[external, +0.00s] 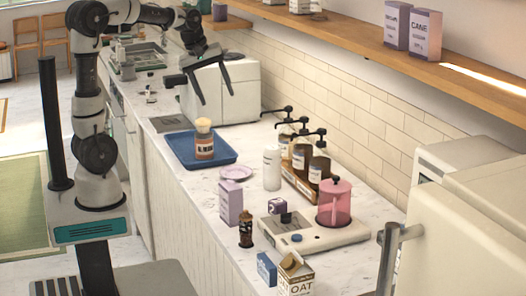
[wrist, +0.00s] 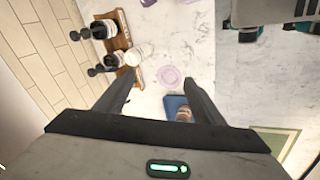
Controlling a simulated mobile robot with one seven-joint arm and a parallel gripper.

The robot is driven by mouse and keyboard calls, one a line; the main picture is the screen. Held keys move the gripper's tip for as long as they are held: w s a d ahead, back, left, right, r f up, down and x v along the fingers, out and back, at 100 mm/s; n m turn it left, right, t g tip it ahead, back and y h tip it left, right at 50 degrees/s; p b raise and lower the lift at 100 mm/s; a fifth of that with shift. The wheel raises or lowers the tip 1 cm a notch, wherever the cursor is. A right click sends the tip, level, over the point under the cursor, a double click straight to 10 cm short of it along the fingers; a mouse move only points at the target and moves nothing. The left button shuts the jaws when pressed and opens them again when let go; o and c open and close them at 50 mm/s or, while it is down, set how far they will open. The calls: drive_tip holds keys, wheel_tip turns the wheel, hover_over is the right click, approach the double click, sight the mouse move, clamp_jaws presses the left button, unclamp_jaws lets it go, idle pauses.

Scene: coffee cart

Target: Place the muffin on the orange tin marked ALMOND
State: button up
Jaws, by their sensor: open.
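An orange-brown tin (external: 204,149) with a dark label stands upright on the blue tray (external: 181,158) in the external view; the label is too small to read for certain. A pale, round-topped thing that looks like the muffin (external: 203,126) sits upright on top of the tin. My gripper (external: 217,99) is open and empty, above and behind the tin, apart from the muffin. In the wrist view the open fingers (wrist: 158,82) point down the counter, and the right finger partly hides the blue tray (wrist: 174,101).
A lilac plate (external: 236,173), a white bottle (external: 272,168) and a rack of pump bottles (external: 299,184) stand right of the tray. A white machine (external: 228,94) stands behind it. A pink press (external: 334,203) and cartons are nearer the camera.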

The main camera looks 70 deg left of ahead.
drive_tip(key=s+d+f+m+t, duration=0.1)
drive_tip(key=s+d+f+m, duration=0.1)
drive_tip(key=s+d+m, duration=1.2)
drive_tip(key=shift+s+d+f, duration=0.35)
drive_tip(key=shift+s+d, duration=0.65)
drive_tip(key=shift+d, duration=0.2)
